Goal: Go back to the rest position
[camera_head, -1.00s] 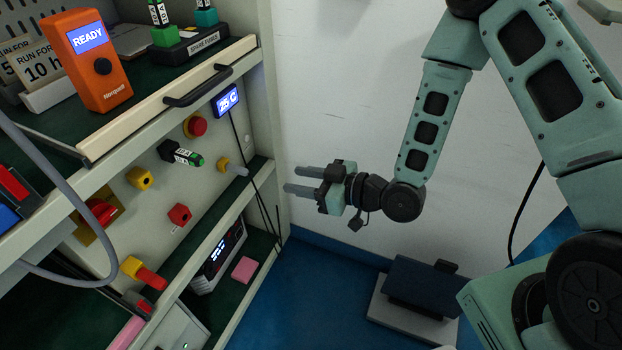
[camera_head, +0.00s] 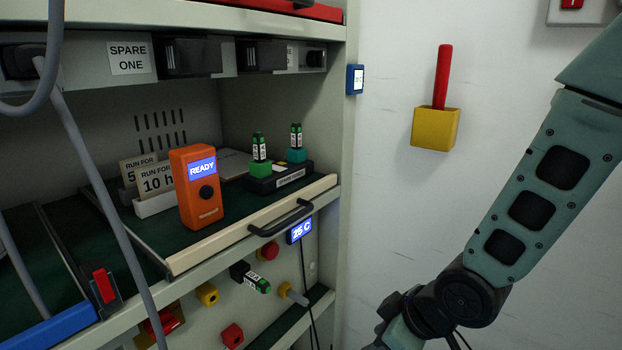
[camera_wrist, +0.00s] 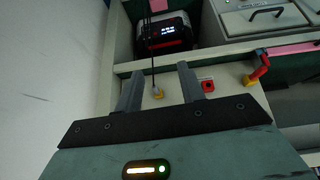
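My gripper shows in the wrist view (camera_wrist: 159,82). Its two grey fingers stand apart with nothing held between them. In the head view my arm comes in from the right and bends near the bottom. The fingers are below the frame edge there.
The rack (camera_head: 338,160) fills the left, with an orange READY device (camera_head: 197,205) and a black handle (camera_head: 282,219) on its drawer. A yellow box with a red lever (camera_head: 436,129) is on the white wall. Bare wall lies between rack and arm.

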